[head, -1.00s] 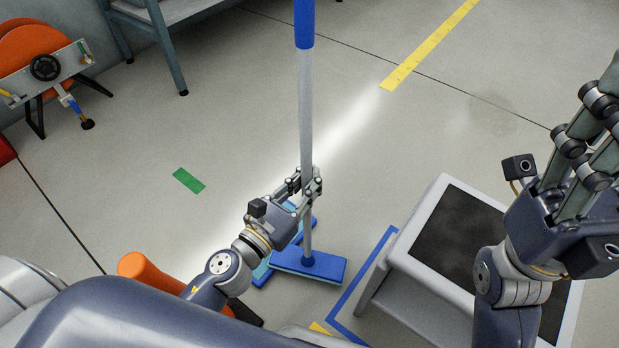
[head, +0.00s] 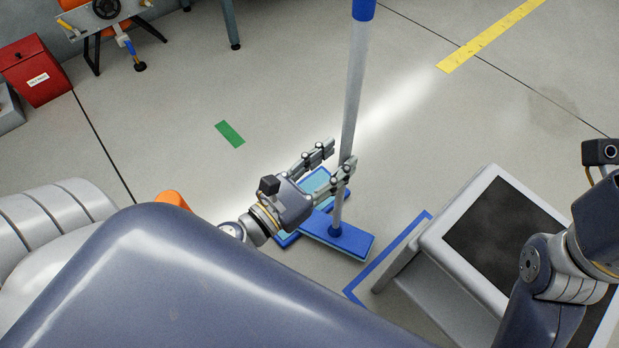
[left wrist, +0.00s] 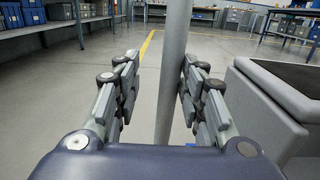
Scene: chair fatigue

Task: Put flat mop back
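The flat mop has a grey pole (head: 352,95) with a blue sleeve at the top and a flat blue head (head: 345,240) resting on the floor. The pole stands nearly upright. Another flat light-blue and blue piece (head: 317,182) lies on the floor behind my left gripper, partly hidden. My left gripper (head: 336,160) is open around the pole, with the pole nearer its right finger. In the left wrist view the pole (left wrist: 174,70) stands between the spread fingers, with a clear gap on the left. My right gripper's body (head: 602,210) is cut off at the right edge; its fingers are out of frame.
A grey box-like stand with a dark top (head: 505,232) is right of the mop, beside a blue floor line (head: 388,258). A red box (head: 36,70) is at the upper left. Green (head: 230,134) and yellow (head: 490,36) floor marks show. The floor behind the mop is clear.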

